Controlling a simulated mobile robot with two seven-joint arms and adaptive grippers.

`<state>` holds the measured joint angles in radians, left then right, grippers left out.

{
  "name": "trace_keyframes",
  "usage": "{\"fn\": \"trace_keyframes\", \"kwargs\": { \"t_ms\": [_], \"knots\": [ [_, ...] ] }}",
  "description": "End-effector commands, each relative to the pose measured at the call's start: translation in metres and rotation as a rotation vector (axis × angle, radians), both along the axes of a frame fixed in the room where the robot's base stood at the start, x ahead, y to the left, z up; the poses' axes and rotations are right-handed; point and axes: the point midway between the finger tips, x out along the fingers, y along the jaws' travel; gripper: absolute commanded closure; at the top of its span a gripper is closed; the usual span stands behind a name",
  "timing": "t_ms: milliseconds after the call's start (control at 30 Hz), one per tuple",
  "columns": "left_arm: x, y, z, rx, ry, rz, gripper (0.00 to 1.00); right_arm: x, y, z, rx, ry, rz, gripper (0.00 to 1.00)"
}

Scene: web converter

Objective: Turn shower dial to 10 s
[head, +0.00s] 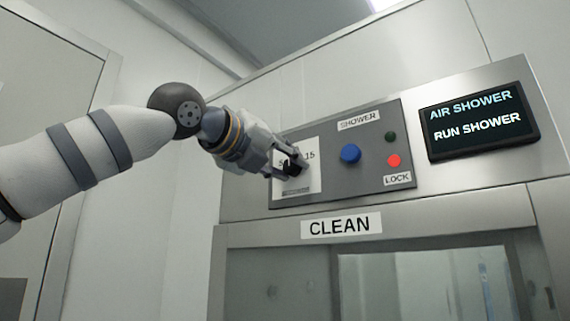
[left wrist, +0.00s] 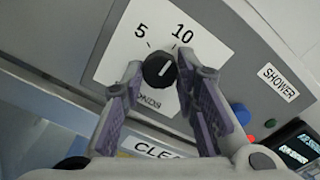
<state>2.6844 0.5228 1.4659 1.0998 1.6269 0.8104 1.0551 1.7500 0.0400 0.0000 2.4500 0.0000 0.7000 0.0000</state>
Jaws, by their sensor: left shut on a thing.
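The shower dial (head: 290,169) is a black round knob on a white label plate at the left of the grey control panel. In the left wrist view the dial (left wrist: 157,71) shows a short white mark on its upper right side, toward the 10. The 5 and the 10 are readable above it there; the 15 shows in the head view. My left gripper (head: 292,164) is at the dial, its fingers on either side of the knob and shut on it. The fingers partly hide the dial and plate. My right gripper is not in view.
Right of the dial are a blue button (head: 350,154), a red light (head: 393,161) above the LOCK label and a dark green light (head: 391,137). A display (head: 478,122) reads AIR SHOWER, RUN SHOWER. A CLEAN sign (head: 341,225) is below, above a glazed door.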

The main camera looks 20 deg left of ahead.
Motion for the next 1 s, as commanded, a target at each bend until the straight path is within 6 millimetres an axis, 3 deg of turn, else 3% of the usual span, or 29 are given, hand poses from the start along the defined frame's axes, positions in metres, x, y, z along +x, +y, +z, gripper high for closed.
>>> {"fn": "trace_keyframes", "kwargs": {
  "t_ms": [333,367,433,467,767,867,1000],
  "knots": [
    [0.0,0.0,0.0,-0.001,0.0,0.0,1.0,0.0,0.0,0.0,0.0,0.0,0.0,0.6],
    [0.0,0.0,0.0,-0.001,0.0,0.0,0.7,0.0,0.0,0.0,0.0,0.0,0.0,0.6],
    [0.0,0.0,0.0,-0.001,0.0,0.0,0.54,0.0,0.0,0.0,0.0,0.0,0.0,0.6],
    [0.0,0.0,0.0,-0.001,0.0,0.0,0.52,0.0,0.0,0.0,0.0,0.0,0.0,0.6],
    [-0.002,0.001,0.0,-0.001,0.0,0.001,0.52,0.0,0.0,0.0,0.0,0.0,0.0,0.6],
    [-0.017,0.007,0.001,-0.001,-0.003,-0.001,0.52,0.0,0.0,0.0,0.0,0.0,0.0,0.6],
    [-0.054,0.02,0.002,-0.002,-0.005,0.0,0.52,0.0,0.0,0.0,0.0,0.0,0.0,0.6]
  ]
}}
